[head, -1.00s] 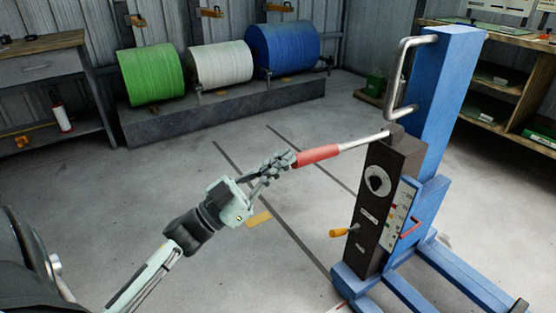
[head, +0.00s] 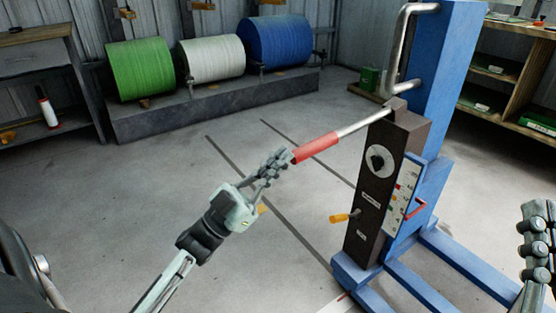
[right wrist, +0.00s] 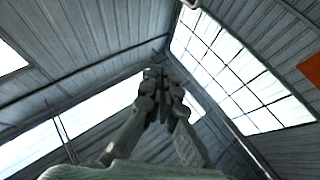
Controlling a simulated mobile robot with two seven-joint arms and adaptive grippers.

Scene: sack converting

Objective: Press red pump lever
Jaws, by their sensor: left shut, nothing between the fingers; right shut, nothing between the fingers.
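The pump lever is a metal rod with a red grip (head: 317,148), sticking out to the left from the top of a dark pump box (head: 385,190) on a blue lifter (head: 440,90). The lever slopes down toward its red end. My left gripper (head: 284,158) is shut and empty, its fingertips right at the free end of the red grip; I cannot tell whether they touch. My right gripper (head: 535,228) is at the right edge of the head view. In the right wrist view its fingers (right wrist: 155,75) are closed together with nothing between them.
Blue legs (head: 435,270) reach forward along the floor. Green (head: 140,70), white (head: 210,62) and blue (head: 278,45) rolls stand at the back. Shelves (head: 500,90) are at the right. The middle floor is clear.

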